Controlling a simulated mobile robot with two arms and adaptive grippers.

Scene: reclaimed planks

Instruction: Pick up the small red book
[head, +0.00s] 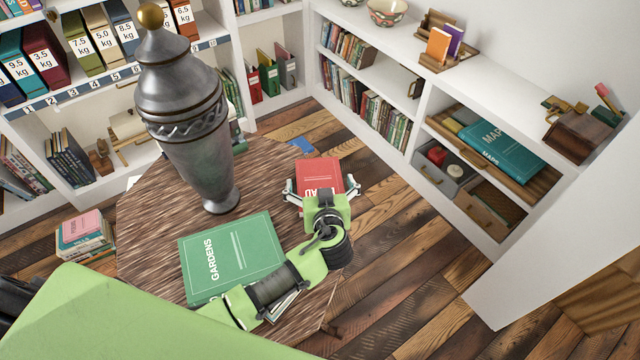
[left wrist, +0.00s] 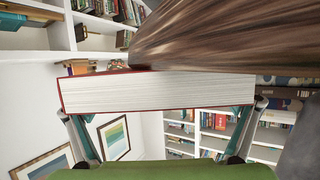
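The small red book (head: 319,174) lies flat at the right edge of the round wooden table (head: 150,220), its white lettering partly hidden by my gripper. In the left wrist view the book's page edge (left wrist: 155,92) spans the space between the two fingers, with the wood touching or very close to it. The left wrist view shows the same fingers (left wrist: 161,118). My right gripper is not in view.
A large grey metal urn (head: 187,135) with a gold knob stands on the table, left of the book. A green Gardens book (head: 231,257) lies in front, beside my left forearm. White shelves (head: 500,85) line the room. Plank floor (head: 420,270) is clear to the right.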

